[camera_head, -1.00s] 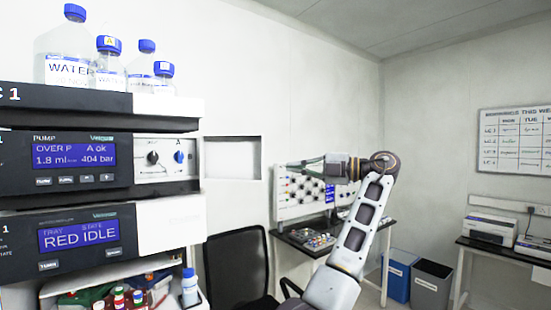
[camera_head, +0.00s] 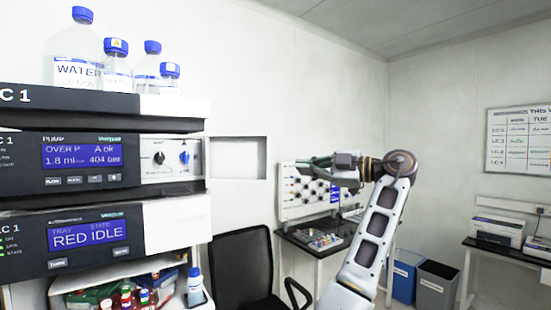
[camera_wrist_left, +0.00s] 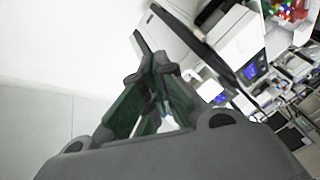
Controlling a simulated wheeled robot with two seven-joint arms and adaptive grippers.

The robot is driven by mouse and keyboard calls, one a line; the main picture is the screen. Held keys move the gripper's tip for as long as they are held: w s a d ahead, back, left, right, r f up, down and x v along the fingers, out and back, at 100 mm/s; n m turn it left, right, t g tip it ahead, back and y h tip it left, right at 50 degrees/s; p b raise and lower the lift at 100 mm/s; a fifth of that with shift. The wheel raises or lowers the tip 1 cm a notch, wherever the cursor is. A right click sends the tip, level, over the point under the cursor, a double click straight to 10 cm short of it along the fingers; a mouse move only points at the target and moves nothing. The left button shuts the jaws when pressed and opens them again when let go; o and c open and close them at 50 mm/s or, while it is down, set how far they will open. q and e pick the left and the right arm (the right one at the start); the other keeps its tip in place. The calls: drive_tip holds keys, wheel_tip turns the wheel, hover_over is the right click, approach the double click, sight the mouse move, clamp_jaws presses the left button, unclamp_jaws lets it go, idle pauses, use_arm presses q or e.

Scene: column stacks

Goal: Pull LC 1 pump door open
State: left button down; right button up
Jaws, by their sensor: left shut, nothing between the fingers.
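The LC 1 pump (camera_head: 75,155) is the middle module of the stack at the left in the head view, with a blue display. To the right of the display, its bay with a black knob and a blue knob (camera_head: 184,157) is uncovered. A flat pale panel with a grey rim (camera_head: 238,158) reaches right from the pump's right edge; it looks like the pump door standing open. My right gripper is out of view.
Capped water bottles (camera_head: 75,55) stand on top of the stack. A black chair (camera_head: 240,265) and a side table (camera_head: 318,240) stand behind. Open air lies between gripper and panel.

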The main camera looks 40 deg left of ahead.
use_arm(q)
drive_tip(key=shift+s+a+r+m+t+y, duration=0.1)
drive_tip(key=shift+r+m+t, duration=0.25)
drive_tip(key=shift+m, duration=4.7)
drive_tip(key=shift+d+r+m+t+y, duration=0.1)
drive_tip(key=shift+r+m, duration=0.45)
drive_tip(key=shift+m, duration=4.45)
drive_tip(key=shift+s+a+r+m+t+y, duration=0.1)
drive_tip(key=shift+r+m+t, duration=0.25)
drive_tip(key=shift+m, duration=4.7)
drive_tip(key=shift+a+r, duration=0.1)
drive_tip(key=shift+a, duration=0.05)
drive_tip(key=s+a+p, duration=0.3)
drive_tip(key=a, duration=0.4)
drive_tip(key=shift+s, duration=0.2)
